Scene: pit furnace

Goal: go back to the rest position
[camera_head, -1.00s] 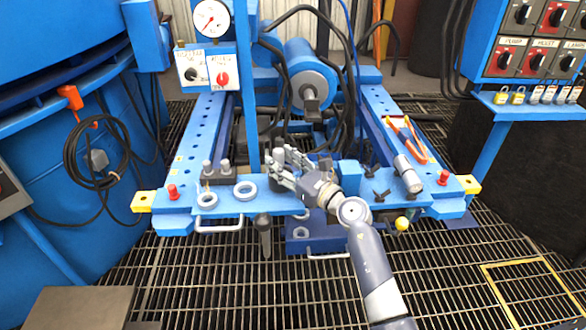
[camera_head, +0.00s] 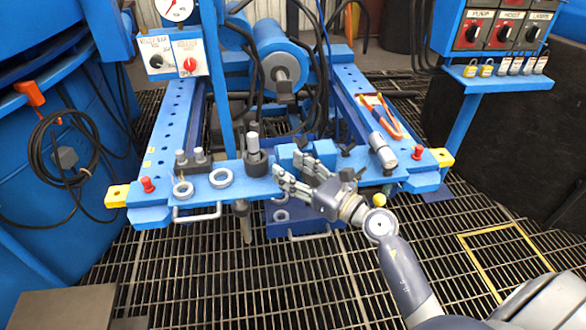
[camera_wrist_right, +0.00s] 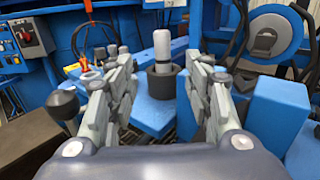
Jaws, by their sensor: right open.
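My right gripper (camera_head: 290,174) is open and empty in the head view. It points left over the front beam of the blue frame (camera_head: 150,215), with my arm coming in from the lower right. In the right wrist view its two fingers (camera_wrist_right: 160,95) stand apart, and no object is held between them. A grey cylinder in a dark round holder (camera_head: 254,158) stands on the beam just beyond the fingertips; it also shows in the right wrist view (camera_wrist_right: 162,55). My left gripper is out of view.
Two grey rings (camera_head: 220,178) lie on the beam at left. Orange-handled pliers (camera_head: 388,122) and a grey cylinder (camera_head: 381,148) lie at right. A blue control panel (camera_head: 505,30) with padlocks stands at the upper right. Open grating lies in front.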

